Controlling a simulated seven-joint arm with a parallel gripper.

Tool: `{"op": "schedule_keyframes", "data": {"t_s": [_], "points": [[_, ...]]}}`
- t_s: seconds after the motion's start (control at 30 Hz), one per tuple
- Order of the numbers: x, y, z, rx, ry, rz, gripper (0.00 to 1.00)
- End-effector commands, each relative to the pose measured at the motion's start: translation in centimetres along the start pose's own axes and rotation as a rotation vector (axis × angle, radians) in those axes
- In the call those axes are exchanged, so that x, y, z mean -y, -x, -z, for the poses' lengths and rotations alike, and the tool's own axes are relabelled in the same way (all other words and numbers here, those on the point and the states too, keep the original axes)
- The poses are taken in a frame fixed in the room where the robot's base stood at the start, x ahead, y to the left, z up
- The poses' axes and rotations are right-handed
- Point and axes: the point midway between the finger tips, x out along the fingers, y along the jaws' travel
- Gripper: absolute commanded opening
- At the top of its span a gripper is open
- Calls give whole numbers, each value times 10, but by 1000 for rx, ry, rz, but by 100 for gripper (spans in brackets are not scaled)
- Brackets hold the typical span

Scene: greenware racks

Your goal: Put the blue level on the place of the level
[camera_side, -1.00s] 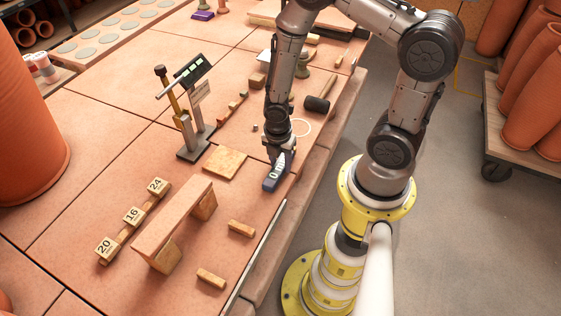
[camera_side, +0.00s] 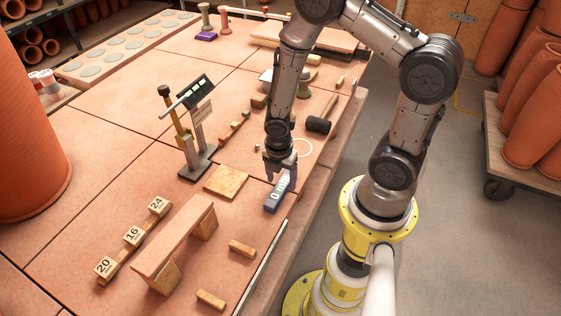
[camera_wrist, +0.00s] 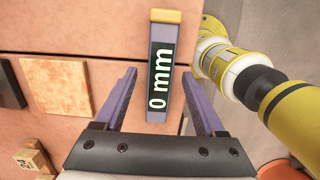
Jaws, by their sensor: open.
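The blue level (camera_side: 278,196), a slim blue-grey bar with a dark "0 mm" display, lies on the terracotta tabletop near its right edge. In the wrist view the level (camera_wrist: 161,110) has a tan end and runs away from me between my fingers. My gripper (camera_side: 283,168) is open at the level's far end in the side view. In the wrist view my gripper (camera_wrist: 160,75) has one purple finger on each side of the level, with a gap on both sides. I cannot tell which spot is the place of the level.
A square wooden board (camera_side: 226,181) lies left of the level. A raised plank (camera_side: 174,243) on blocks, small wood blocks (camera_side: 242,249) and numbered blocks (camera_side: 133,236) stand nearer the camera. A digital-display stand (camera_side: 197,125) is behind, and a black-headed mallet (camera_side: 321,120) lies beyond my gripper.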

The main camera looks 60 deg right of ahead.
Motion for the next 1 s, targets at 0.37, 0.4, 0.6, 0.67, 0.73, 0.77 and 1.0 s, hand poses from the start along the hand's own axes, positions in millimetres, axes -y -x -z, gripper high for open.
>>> {"op": "schedule_keyframes", "data": {"t_s": [0.37,0.4,0.6,0.67,0.73,0.77,1.0], "points": [[-1,66,0,1,0,-4,72],[0,73,0,0,1,-4,72],[0,96,0,0,1,-2,72],[0,100,0,0,-2,-2,72],[0,108,0,0,-26,-11,72],[-1,113,0,0,-50,-20,72],[7,207,1,-59,-571,-185,72]]}}
